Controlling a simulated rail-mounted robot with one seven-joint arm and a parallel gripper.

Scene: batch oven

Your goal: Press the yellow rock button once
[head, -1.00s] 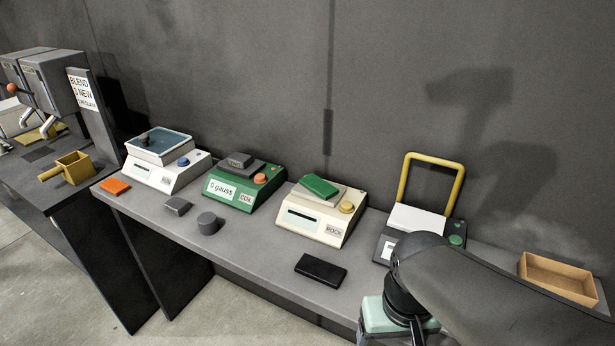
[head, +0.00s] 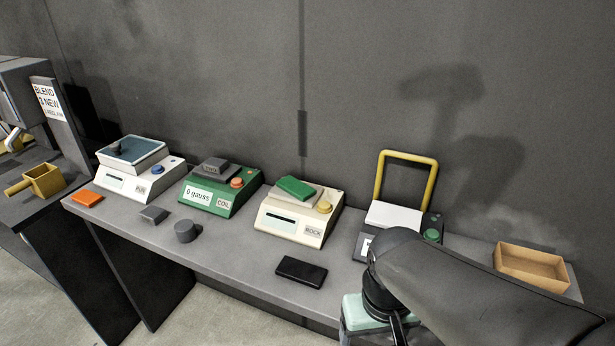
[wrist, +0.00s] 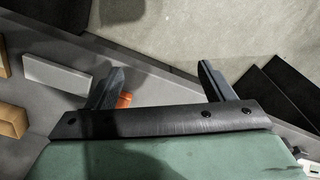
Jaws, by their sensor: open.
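The yellow rock button (head: 324,205) is a round knob on the top right of the cream ROCK machine (head: 291,229) in the head view. A green block (head: 295,188) lies on a plate on top of that machine. My gripper (wrist: 165,78) shows in the wrist view with its two dark fingers spread apart and nothing between them at the tips. In the head view my arm is at the lower right, to the right of the ROCK machine, and the fingers are hidden. The yellow button is not seen in the wrist view.
A black block (head: 301,272) lies in front of the ROCK machine. A yellow-framed device (head: 432,236) and wooden tray (head: 545,280) are right.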

